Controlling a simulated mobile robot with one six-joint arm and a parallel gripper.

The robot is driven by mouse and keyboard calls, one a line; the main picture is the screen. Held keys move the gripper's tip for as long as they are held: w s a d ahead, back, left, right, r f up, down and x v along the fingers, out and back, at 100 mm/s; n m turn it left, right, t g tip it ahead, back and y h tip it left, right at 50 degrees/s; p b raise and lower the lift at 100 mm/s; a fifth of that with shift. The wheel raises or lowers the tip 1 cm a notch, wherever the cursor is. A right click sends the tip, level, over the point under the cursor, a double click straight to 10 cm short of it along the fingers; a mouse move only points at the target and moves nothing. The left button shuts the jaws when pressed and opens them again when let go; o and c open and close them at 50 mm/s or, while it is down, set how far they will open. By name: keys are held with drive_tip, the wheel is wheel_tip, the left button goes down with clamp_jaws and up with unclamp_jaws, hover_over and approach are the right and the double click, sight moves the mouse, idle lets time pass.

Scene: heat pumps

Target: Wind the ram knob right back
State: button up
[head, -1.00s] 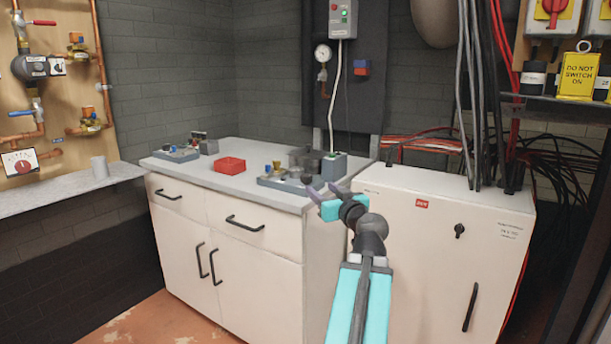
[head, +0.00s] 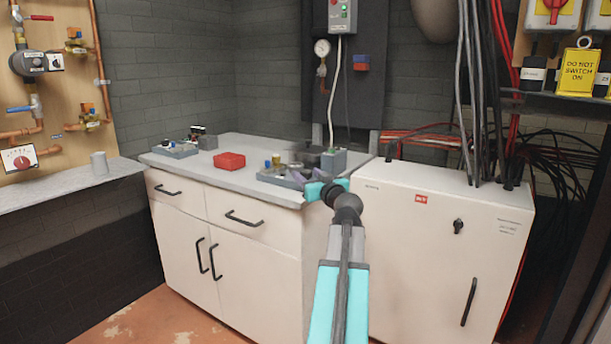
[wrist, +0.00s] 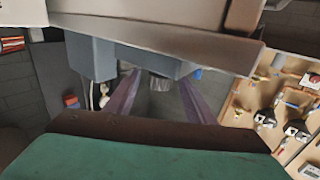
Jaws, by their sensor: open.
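My gripper (head: 308,177) is at the front right edge of the bench, beside a grey test fixture (head: 270,179). Its purple fingers show apart in the wrist view (wrist: 160,95). Between them, a small pale grey round part (wrist: 160,83) shows below a blue-grey block (wrist: 150,60). It may be the ram knob, but it is too small and dark to tell. I cannot tell whether the fingers touch it. In the head view my gripper partly hides the fixture's right end, and I cannot make out the knob there.
A red tray (head: 229,161) and a second fixture (head: 175,150) stand further left on the bench (head: 215,187). A white cabinet (head: 430,250) stands close on the right, with cables rising from it. A grey box (head: 334,160) stands behind the gripper.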

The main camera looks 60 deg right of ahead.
drive_tip(key=shift+x, duration=1.1)
drive_tip(key=c, duration=1.1)
